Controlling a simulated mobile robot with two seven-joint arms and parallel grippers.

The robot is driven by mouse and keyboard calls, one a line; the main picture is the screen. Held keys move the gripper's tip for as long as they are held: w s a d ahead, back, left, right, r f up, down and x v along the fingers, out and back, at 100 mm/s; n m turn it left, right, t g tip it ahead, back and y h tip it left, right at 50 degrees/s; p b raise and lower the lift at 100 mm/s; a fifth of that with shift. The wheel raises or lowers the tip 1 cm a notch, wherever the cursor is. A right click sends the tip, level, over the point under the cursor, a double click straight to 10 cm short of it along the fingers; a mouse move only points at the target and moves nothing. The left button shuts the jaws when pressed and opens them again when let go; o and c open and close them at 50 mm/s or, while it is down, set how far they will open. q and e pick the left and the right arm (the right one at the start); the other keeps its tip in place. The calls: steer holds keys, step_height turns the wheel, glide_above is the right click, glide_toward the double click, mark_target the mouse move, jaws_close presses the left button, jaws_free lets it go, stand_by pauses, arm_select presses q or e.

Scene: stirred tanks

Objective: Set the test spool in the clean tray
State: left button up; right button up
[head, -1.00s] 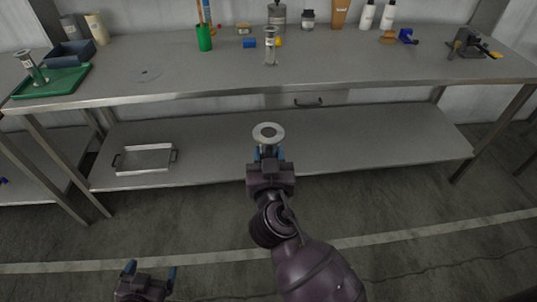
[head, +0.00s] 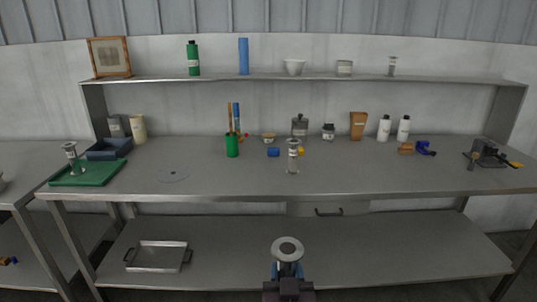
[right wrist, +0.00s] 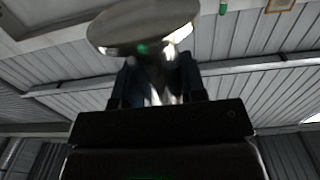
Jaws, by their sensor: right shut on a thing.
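My right gripper (head: 287,271) is shut on a metal spool (head: 288,254) with a round flange on top, held upright in front of the bench. In the right wrist view the spool's flange (right wrist: 143,27) stands above the fingers (right wrist: 157,85); the fingers partly hide its body. A green tray (head: 108,175) lies at the bench's left end, with another flanged spool (head: 71,158) on it. A metal tray (head: 160,257) with handles sits empty on the lower shelf. No label shows which tray is clean. A similar flanged piece (head: 293,157) stands mid-bench. My left gripper is out of view.
A dark blue bin (head: 109,149) sits behind the green tray. A flat grey disc (head: 174,175) lies right of it. A green cup (head: 232,146) and several bottles stand along the back. The bench's front right (head: 390,175) is clear.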

steer(key=s+d, duration=0.2)
steer(key=d, duration=1.4)
steer(key=shift+s+d+r, duration=0.2)
steer(key=shift+s+r, duration=0.1)
steer(key=shift+r, duration=0.1)
